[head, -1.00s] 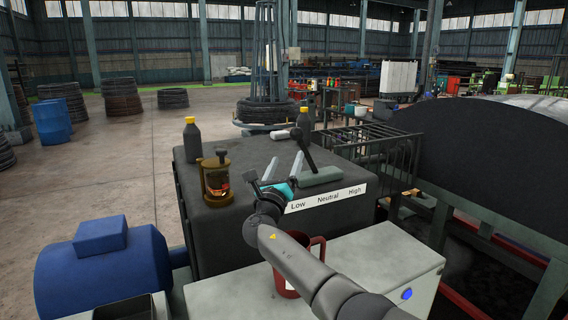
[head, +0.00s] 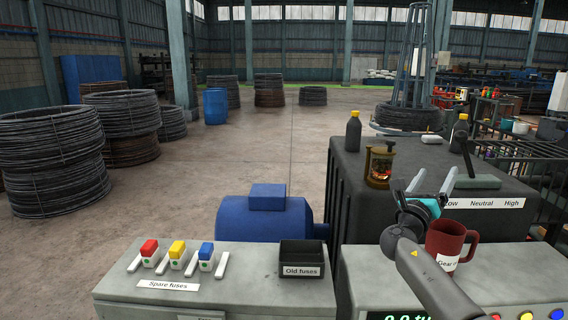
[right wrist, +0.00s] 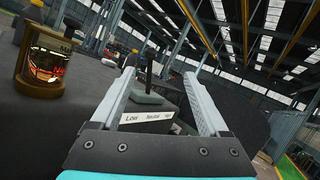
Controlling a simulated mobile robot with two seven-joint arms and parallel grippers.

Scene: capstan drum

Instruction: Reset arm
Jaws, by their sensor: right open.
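My right gripper (head: 432,182) is open and empty, its two pale fingers raised in front of the dark gearbox (head: 352,195) near the "Low" end of its label. In the right wrist view the spread fingers (right wrist: 158,80) frame the Low/Neutral/High label (right wrist: 146,115) and the black gear lever (right wrist: 149,72), with nothing between them. The lever (head: 467,160) stands on the gearbox top, behind the fingers; contact is not visible. My right forearm comes up from the lower right, beside a red mug (head: 447,243). My left gripper is not in view.
A brass-and-glass oiler (head: 379,167) and dark bottles (head: 353,132) stand on the gearbox. Red, yellow and blue fuses (head: 178,254) and a black "Old fuses" box (head: 301,262) sit on the grey cabinet. A blue motor (head: 262,222) is behind. Open floor lies left.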

